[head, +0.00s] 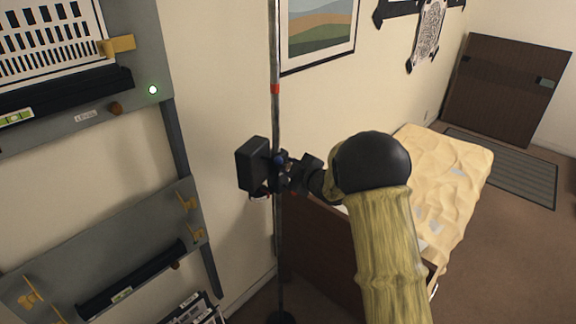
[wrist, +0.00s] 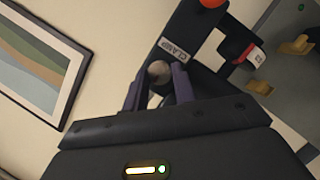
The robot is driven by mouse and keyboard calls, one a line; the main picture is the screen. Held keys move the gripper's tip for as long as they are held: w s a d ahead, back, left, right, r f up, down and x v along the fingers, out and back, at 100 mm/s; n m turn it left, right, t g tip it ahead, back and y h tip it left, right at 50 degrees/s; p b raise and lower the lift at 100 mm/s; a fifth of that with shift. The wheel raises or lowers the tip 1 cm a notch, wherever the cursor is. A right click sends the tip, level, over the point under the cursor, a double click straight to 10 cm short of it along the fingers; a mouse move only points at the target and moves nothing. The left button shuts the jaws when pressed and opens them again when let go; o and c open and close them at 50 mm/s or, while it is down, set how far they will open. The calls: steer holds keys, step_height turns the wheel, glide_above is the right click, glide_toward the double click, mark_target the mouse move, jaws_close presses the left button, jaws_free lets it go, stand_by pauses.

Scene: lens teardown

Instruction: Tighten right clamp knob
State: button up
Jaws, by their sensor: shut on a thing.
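In the wrist view a round grey-brown knob (wrist: 160,71) sits between the two fingers of my gripper (wrist: 157,84), which is shut on it. Just beyond the knob is a dark arm with a white CLAMP label (wrist: 175,49). In the head view my arm reaches left to the upright pole (head: 276,120), where a black box-shaped part (head: 252,164) shows. The fingertips and the knob are too small and covered to make out there.
Two grey wall boards (head: 150,215) with yellow clips stand at the left. A framed picture (head: 318,35) hangs behind the pole. A bed with a cream cover (head: 455,165) is at the right. A red-orange part (wrist: 212,3) shows above the label in the wrist view.

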steer(key=shift+w+d+r, duration=0.1)
steer(key=shift+d+r, duration=0.05)
steer(key=shift+d, duration=0.05)
steer(key=o, duration=1)
steer(key=shift+d, duration=0.1)
steer(key=shift+a, duration=0.2)
steer(key=b+v, duration=0.4)
steer(key=v, duration=1.3)
steer(key=shift+s+d+b, duration=0.2)
steer(key=shift+s+b, duration=0.05)
steer(key=shift+b, duration=0.05)
